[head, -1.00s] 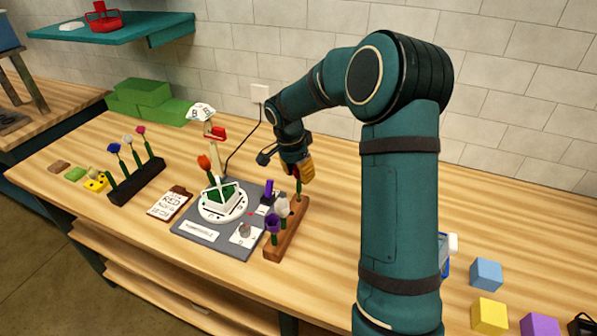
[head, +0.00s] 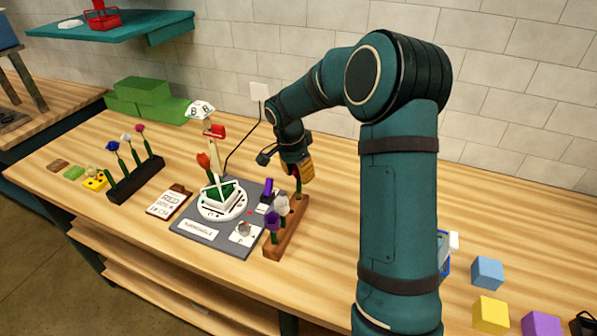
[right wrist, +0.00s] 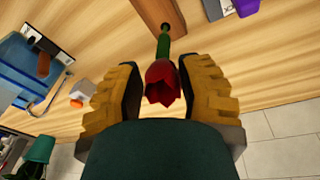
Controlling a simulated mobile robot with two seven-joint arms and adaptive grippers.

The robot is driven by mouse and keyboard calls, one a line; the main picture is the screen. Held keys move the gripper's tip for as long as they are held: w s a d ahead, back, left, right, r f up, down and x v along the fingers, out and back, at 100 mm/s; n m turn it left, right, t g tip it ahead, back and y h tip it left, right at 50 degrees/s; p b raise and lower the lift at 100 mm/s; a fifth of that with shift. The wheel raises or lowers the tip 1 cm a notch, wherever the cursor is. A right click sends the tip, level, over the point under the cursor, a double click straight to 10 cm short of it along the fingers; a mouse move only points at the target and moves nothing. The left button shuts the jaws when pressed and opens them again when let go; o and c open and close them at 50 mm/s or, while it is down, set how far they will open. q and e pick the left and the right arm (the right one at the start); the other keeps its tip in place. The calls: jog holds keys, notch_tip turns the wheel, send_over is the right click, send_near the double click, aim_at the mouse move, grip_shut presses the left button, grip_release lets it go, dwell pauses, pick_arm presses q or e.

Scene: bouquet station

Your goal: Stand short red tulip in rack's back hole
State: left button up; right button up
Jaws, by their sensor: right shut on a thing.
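The short red tulip (right wrist: 162,84) is upside-up between the yellow-padded fingers of my right gripper (right wrist: 160,95), which is shut on it. Its green stem (right wrist: 163,46) runs toward the end of the brown wooden rack (right wrist: 150,12), at a dark hole there. I cannot tell how deep the stem sits. In the head view my right gripper (head: 300,172) is above the back end of the rack (head: 288,240). A purple tulip (head: 272,221) and a white tulip (head: 282,204) stand in the rack's nearer holes. My left gripper is not in view.
Left of the rack is a grey station board (head: 190,235) with a white round holder (head: 223,212) bearing an orange-red flower. A dark rack (head: 135,182) with several flowers and a RED card (head: 168,202) lie further left. Coloured blocks (head: 487,273) are at the right.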

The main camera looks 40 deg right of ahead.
jog(key=shift+f+b, duration=0.6)
jog(key=shift+f, duration=0.05)
dwell(0.9)
dwell(0.7)
jog(key=o, duration=0.8)
jog(key=shift+c, duration=0.2)
jog(key=shift+r, duration=0.15)
jog(key=shift+w+a+r+p, duration=0.1)
jog(key=shift+a+r+p, duration=0.1)
jog(key=shift+r+p, duration=0.7)
jog(key=shift+w+a+r+p, duration=0.15)
jog(key=shift+r+p, duration=0.35)
jog(key=shift+r, duration=0.65)
jog(key=shift+s+a+r+p, duration=0.1)
jog(key=shift+a+r+p, duration=0.1)
jog(key=shift+r+p, duration=0.7)
jog(key=shift+r, duration=0.1)
jog(key=o, duration=0.6)
